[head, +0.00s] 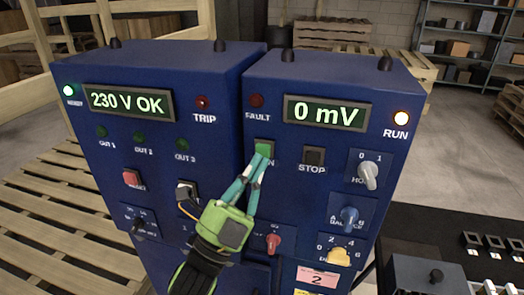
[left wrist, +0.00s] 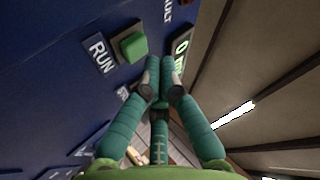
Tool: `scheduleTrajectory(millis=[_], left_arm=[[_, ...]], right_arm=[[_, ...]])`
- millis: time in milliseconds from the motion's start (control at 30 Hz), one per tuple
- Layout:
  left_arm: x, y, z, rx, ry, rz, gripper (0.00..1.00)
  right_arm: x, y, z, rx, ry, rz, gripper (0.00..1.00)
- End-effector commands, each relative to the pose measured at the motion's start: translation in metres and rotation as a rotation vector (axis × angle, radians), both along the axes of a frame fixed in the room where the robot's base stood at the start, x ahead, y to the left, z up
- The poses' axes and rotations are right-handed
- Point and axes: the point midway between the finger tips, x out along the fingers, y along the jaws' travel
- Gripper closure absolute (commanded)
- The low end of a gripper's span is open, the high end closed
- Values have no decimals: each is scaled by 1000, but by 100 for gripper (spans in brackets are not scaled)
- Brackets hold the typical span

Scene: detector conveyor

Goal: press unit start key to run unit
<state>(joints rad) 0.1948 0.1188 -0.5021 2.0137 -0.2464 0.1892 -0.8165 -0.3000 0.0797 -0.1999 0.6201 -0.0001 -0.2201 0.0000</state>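The right-hand blue unit (head: 330,85) carries a green key (head: 264,148) labelled RUN, beside a dark STOP key (head: 314,155). The green key also shows in the left wrist view (left wrist: 133,46), with its RUN label beside it. The display (head: 325,112) reads 0 mV. My left gripper (head: 262,163) is shut and empty, its fingertips together close by the green key's lower edge. I cannot tell whether they touch it. My right gripper is not in view.
The left-hand blue unit (head: 150,75) reads 230 V OK with its green READY lamp (head: 69,91) lit. Knobs (head: 369,175) line the right unit's lower right. A dark bench with switches (head: 470,262) stands at lower right. Wooden pallets (head: 40,215) lie at left.

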Motion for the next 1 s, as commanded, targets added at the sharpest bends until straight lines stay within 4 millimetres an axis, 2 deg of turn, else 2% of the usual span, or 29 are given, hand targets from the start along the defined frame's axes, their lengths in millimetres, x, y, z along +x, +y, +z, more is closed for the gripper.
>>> scheduleTrajectory(millis=[167,633,1000], left_arm=[[-3,1,0,1,1,0,100],[-44,14,0,1,1,0,100],[-48,15,0,0,0,0,100]], right_arm=[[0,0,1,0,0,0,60],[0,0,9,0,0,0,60],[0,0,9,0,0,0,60]])
